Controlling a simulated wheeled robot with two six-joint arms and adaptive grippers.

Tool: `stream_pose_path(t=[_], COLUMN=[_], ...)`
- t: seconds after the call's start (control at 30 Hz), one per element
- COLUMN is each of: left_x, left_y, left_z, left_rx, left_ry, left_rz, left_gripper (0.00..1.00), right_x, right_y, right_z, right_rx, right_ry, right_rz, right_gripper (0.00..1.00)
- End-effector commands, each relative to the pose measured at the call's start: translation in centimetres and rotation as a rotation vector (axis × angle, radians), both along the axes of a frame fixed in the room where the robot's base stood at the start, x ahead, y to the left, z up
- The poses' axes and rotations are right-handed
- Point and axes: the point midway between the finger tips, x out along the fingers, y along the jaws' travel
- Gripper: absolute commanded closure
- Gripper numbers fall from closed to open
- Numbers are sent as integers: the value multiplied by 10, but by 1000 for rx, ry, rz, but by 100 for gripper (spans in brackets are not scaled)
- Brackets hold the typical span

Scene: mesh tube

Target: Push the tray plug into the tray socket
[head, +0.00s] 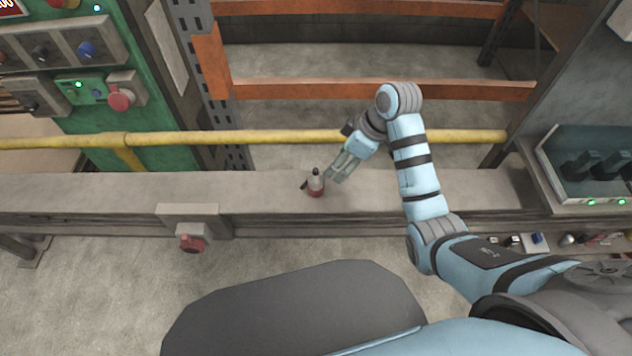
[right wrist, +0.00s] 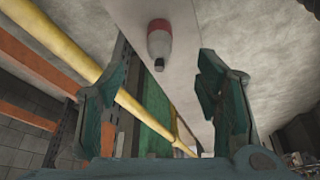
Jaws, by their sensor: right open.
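A small upright piece with a red base, pale grey body and dark top (head: 316,184) stands on the long grey bench (head: 262,190). A small dark part shows at its left side. It also shows in the right wrist view (right wrist: 159,42), ahead of the fingers. I cannot tell whether it is the tray plug, and I cannot make out a tray socket for certain. My right gripper (head: 337,174) is open and empty, just right of this piece and apart from it. In the wrist view the spread fingers (right wrist: 160,85) frame the space below it. My left gripper is out of view.
A yellow rail (head: 240,137) runs behind the bench. A grey box with a red knob (head: 191,243) is on the bench's front. A case with black units and green lights (head: 592,165) is at the right, and a green control panel (head: 150,75) at the left. The bench's left part is clear.

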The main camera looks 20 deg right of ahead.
Motion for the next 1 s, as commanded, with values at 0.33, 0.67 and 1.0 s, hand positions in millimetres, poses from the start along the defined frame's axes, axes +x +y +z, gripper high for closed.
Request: stream_pose_path(t=[0.33,0.67,1.0], left_x=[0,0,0], left_y=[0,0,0], left_z=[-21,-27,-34], left_rx=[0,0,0], left_ry=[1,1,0], left_rz=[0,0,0], left_gripper=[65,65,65], right_x=[14,21,26], right_y=[20,29,36], right_z=[-62,-85,-97], right_rx=[2,0,2], right_ry=[4,1,2], right_rz=[-2,-2,-1], right_gripper=[41,41,41])
